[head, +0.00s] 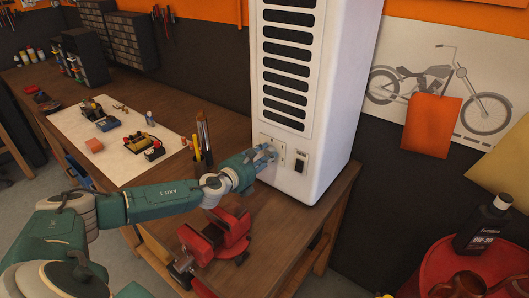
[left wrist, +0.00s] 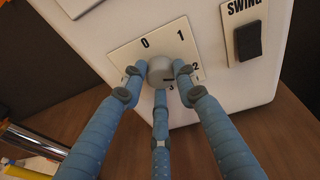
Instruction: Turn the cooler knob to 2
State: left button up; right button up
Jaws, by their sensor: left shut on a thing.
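The white cooler (head: 335,95) stands on the wooden bench. Its knob (left wrist: 160,70) is a round grey dial on a cream plate (left wrist: 140,50) marked 0, 1, 2 and 3, partly covered by my fingers. A short dark mark on the knob's face points to the right, near the 2 and 3 side; the exact setting is hard to tell. My left gripper (head: 266,154) reaches the lower front of the cooler. In the left wrist view its three blue fingers (left wrist: 158,88) are closed around the knob. My right gripper is not in view.
A black SWING switch (left wrist: 247,41) sits right of the knob plate. A red vise (head: 215,238) stands on the bench below my left arm. A holder with tools (head: 203,140) stands left of the cooler. A white mat (head: 125,165) with small parts lies further left.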

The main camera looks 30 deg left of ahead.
pick_arm(q)
jog(key=shift+w+a+r+m, duration=0.1)
jog(key=shift+r+m, duration=0.15)
jog(key=shift+m, duration=0.25)
jog(key=shift+y, duration=0.3)
jog(key=o, duration=1.1)
jog(key=shift+o, duration=0.2)
jog(key=shift+f, duration=0.2)
jog(key=s+r, duration=0.2)
jog(key=s, duration=0.9)
jog(key=shift+s+d+r, duration=0.15)
jog(key=shift+s+d, duration=0.15)
jog(key=shift+s, duration=0.1)
